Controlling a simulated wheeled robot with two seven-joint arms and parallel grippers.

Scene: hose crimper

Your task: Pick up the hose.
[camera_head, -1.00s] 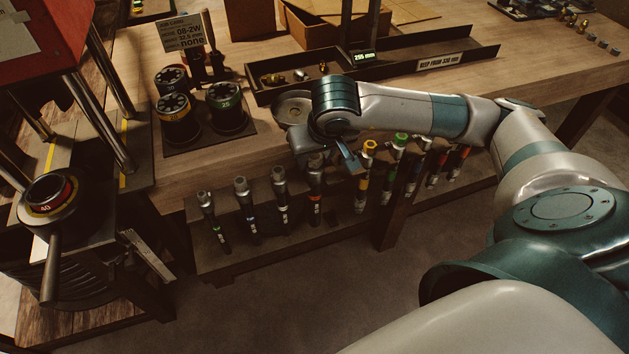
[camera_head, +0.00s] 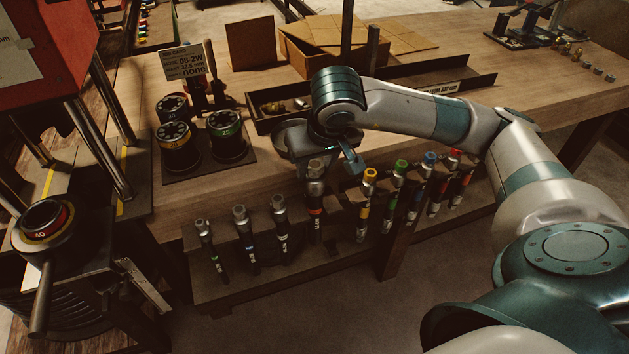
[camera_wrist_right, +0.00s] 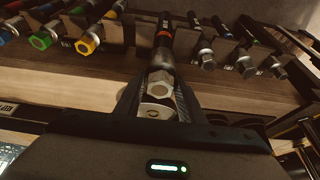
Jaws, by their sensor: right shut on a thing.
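The hose (camera_head: 315,204) in my right gripper is a short dark hose with an orange-red band and a metal end fitting. It hangs about upright at the front edge of the bench, in the row of hoses. My right gripper (camera_head: 318,166) is shut on its upper end, and my wrist partly hides the grip in the head view. In the right wrist view, the hex fitting of the held hose (camera_wrist_right: 160,84) sits between the two fingers (camera_wrist_right: 158,100). Its orange band shows beyond them. My left gripper is not in view.
Several grey-topped hoses (camera_head: 241,228) stand to its left in the rack (camera_head: 215,290); several colour-capped hoses (camera_head: 366,205) stand to its right. A die plate (camera_head: 245,150) and a long black tray (camera_head: 470,84) lie on the bench. The crimper (camera_head: 45,225) stands at left.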

